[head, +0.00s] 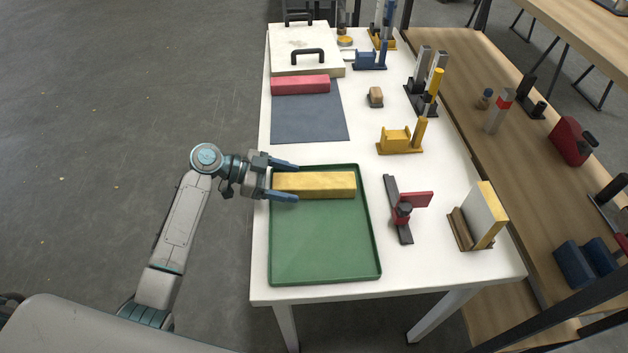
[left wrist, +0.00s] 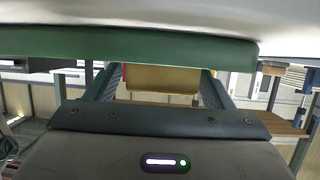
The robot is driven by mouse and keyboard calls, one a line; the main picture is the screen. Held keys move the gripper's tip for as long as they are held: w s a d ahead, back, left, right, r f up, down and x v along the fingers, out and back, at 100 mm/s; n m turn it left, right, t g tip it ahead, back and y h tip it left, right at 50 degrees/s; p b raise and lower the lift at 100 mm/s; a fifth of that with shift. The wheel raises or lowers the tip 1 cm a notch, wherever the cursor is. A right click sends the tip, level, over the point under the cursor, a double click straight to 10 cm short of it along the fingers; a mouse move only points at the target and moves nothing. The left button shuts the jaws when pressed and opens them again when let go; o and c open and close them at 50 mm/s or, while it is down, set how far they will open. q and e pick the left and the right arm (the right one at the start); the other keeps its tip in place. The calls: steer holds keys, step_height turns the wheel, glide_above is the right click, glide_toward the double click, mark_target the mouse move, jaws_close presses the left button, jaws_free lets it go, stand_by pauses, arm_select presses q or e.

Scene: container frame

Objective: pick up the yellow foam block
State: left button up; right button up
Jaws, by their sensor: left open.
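The yellow foam block (head: 315,185) is a long bar lying across the far end of the green tray (head: 322,245) on the white table. My left gripper (head: 284,181) is at the tray's left edge, with its two blue-grey fingers spread around the block's left end. The fingers are open, and I cannot tell whether either touches the block. In the left wrist view the block's end (left wrist: 161,79) shows between the two fingers, near the green tray's rim (left wrist: 130,45). My right gripper is not in view.
A red block (head: 300,85) lies on a dark mat (head: 308,115) beyond the tray. A black and red fixture (head: 401,208) and a yellow stand (head: 399,142) are right of the tray. The near part of the tray is empty.

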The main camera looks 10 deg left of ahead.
arm_select(q)
steer(key=shift+x, duration=0.85)
steer(key=shift+c, duration=0.2)
steer(key=c, duration=1)
